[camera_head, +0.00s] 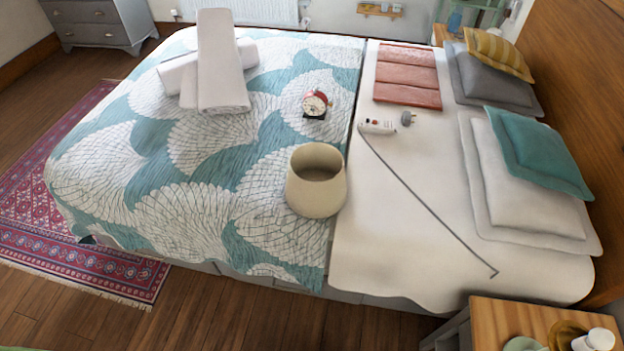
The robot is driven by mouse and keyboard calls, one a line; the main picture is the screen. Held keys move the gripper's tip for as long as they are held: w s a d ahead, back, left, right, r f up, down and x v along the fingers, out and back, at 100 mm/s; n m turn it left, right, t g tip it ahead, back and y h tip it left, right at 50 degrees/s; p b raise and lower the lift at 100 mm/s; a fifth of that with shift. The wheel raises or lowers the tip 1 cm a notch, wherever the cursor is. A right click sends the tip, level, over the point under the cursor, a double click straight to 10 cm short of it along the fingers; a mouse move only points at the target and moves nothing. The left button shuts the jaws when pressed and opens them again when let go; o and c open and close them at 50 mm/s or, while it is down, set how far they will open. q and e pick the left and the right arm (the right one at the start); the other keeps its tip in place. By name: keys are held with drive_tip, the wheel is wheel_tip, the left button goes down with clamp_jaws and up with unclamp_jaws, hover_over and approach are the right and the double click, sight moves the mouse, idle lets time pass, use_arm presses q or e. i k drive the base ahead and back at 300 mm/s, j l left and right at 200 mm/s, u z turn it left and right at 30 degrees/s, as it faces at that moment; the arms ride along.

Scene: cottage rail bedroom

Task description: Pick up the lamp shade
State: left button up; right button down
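The lamp shade (316,192) is a cream, round, hollow shade with its wide opening facing up. It stands upright on the bed, on the teal and white patterned cover (190,215), close to where the cover meets the white sheet (385,235). Nothing touches it from above and all of its near side shows. Neither of my grippers is in this view.
A red alarm clock (316,104) stands behind the shade. A white power strip (377,127) and a thin dark rod or cord (430,205) lie to its right. Rolled towels (215,70) lie at the back. A wooden nightstand (490,315) holds small items at the lower right.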

sight(322, 162)
drive_tip(key=z, duration=2.25)
drive_tip(key=u, duration=0.5)
drive_tip(key=i+u, duration=0.1)
drive_tip(key=u, duration=0.35)
drive_tip(key=i+j+u, duration=0.1)
drive_tip(key=u, duration=0.3)
drive_tip(key=i+u, duration=0.15)
drive_tip(key=u, duration=0.3)
drive_tip(key=i+u, duration=0.1)
drive_tip(key=u, duration=0.35)
